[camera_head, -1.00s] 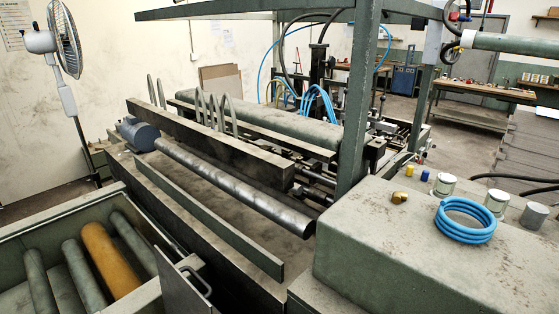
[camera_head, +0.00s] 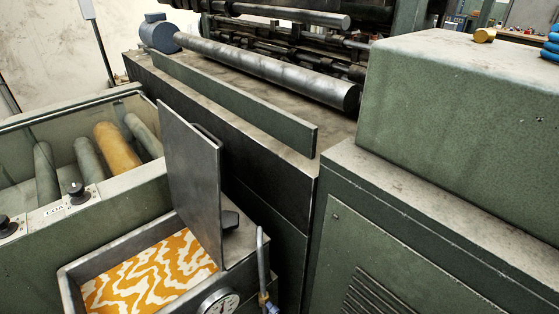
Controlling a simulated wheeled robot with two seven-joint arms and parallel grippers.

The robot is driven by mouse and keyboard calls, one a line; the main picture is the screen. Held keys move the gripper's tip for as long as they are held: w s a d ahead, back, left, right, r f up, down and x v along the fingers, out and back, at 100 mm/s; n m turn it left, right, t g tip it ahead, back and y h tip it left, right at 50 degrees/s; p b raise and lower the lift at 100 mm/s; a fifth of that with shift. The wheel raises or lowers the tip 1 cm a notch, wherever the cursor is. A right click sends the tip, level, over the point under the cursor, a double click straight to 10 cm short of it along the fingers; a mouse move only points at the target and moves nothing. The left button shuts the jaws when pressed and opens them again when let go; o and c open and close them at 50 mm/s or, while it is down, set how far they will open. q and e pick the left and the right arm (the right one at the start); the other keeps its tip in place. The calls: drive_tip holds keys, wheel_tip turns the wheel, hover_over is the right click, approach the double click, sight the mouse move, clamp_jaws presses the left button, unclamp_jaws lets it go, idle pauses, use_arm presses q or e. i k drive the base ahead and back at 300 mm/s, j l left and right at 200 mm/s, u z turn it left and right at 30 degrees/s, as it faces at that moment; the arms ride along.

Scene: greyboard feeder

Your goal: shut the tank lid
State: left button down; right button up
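The tank lid (camera_head: 191,172) is a flat dark grey plate. It stands upright, open, at the right side of the tank (camera_head: 75,290). The tank is a small grey box with its top uncovered; an orange and white wavy pattern (camera_head: 150,274) shows inside it. A dark piece (camera_head: 231,220) sits beside the lid's lower right edge. Neither of my grippers is in the picture.
A round gauge (camera_head: 218,304) and a thin pipe (camera_head: 263,270) are at the tank's front right. Behind is a green trough (camera_head: 20,175) with several rollers and dark knobs (camera_head: 77,192). A green cabinet (camera_head: 400,240) fills the right. A long steel roller (camera_head: 270,70) lies beyond.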

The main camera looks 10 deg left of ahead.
sight(191, 155)
drive_tip(key=k+u, duration=0.2)
drive_tip(key=u, duration=0.2)
drive_tip(key=k+l+u, duration=0.1)
drive_tip(key=u, duration=0.25)
drive_tip(key=k+j+u, duration=0.1)
drive_tip(key=k+u, duration=0.15)
drive_tip(key=u, duration=0.15)
